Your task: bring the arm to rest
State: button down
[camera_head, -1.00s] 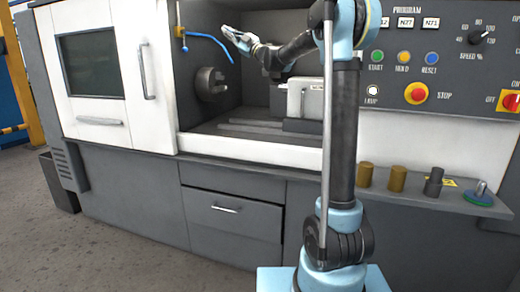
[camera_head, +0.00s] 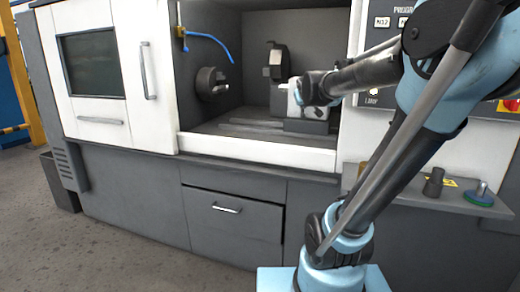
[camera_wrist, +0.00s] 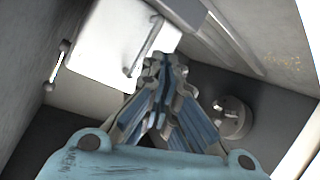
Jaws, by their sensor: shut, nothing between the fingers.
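My gripper (camera_wrist: 165,68) shows in the wrist view with its grey and blue fingers drawn together, shut and empty. In the head view my arm rises from its base, leans right and then reaches back left. The fingers are too small and partly hidden there to make out. In the wrist view a pale box-like part (camera_wrist: 112,40) lies close to the fingertips; I cannot tell whether they touch.
The machine's bay holds a round chuck (camera_head: 211,84) and a blue hose (camera_head: 208,40). A shelf at right carries a dark cylinder (camera_head: 434,182) and a green-based part (camera_head: 480,194). A drawer (camera_head: 231,214) is slightly open.

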jog(key=s+f+m+g, duration=0.1)
jog(key=s+f+g, duration=0.4)
jog(key=s+f, duration=0.9)
jog(key=s+d+f+m+g+y, duration=0.1)
jog(key=s+f+g, duration=0.5)
jog(key=s+f, duration=0.9)
jog(key=s, duration=0.5)
jog(key=shift+s+f+m, duration=0.25)
jog(key=shift+s+m, duration=0.05)
jog(key=shift+d, duration=0.1)
jog(key=shift+w+f, duration=0.2)
jog(key=shift+w, duration=0.25)
